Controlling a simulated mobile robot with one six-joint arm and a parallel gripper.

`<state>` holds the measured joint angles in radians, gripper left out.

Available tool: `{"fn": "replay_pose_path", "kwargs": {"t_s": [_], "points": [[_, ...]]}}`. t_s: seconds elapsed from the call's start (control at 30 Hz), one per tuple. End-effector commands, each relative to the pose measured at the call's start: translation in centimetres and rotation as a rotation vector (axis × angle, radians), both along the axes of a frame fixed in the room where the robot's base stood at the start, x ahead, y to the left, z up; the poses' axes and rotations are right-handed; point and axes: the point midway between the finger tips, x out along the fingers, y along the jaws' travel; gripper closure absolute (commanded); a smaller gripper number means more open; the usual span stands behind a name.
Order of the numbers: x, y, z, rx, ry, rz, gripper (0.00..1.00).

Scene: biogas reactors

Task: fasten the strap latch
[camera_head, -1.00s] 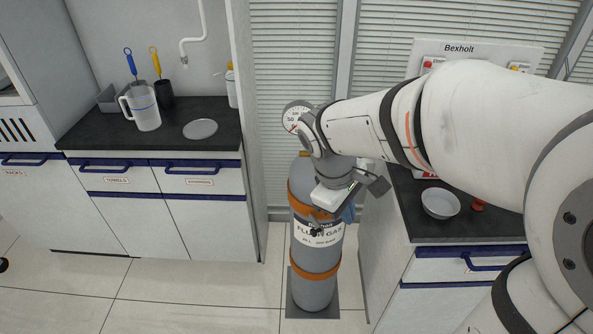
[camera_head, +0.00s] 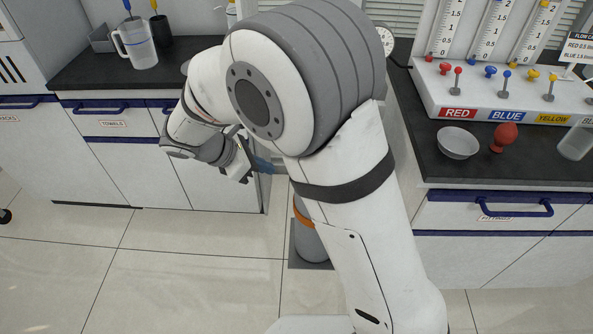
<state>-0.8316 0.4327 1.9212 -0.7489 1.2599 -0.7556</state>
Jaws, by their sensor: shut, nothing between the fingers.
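The gas cylinder (camera_head: 312,246) stands upright behind my arm, on a grey floor plate. Only its lower part shows. A piece of an orange strap (camera_head: 303,212) shows on its left side; the rest of the strap is hidden by my arm. The strap latch cannot be made out. My gripper (camera_head: 265,166) is left of and above the visible part of the cylinder, with its bluish end pointing right. It is shut and empty. Whether it touches anything behind my arm cannot be told.
The left counter (camera_head: 85,69) holds a measuring jug (camera_head: 138,43). The right counter (camera_head: 440,155) holds a white bowl (camera_head: 458,143), a red object (camera_head: 503,137) and a flow panel (camera_head: 520,100) with coloured levers. The tiled floor in front is clear.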

Motion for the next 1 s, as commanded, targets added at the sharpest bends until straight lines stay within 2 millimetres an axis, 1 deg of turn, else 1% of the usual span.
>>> {"fn": "replay_pose_path", "kwargs": {"t_s": [0.17, 0.27, 0.5, 0.6, 0.7, 0.8, 1.0], "points": [[0.4, -1.1, -1.2, -0.002, 0.002, -0.005, 1.00], [1.0, -2.3, -2.6, -0.002, 0.003, -0.005, 1.00], [2.5, -5.7, -6.3, -0.001, 0.003, -0.007, 1.00], [3.1, -7.0, -7.5, -0.001, 0.002, -0.006, 1.00], [3.8, -8.5, -7.2, 0.002, 0.000, -0.008, 1.00], [4.2, -9.4, -7.2, 0.001, 0.000, -0.006, 1.00], [4.6, -10.2, -7.1, 0.001, 0.000, -0.004, 1.00]]}}
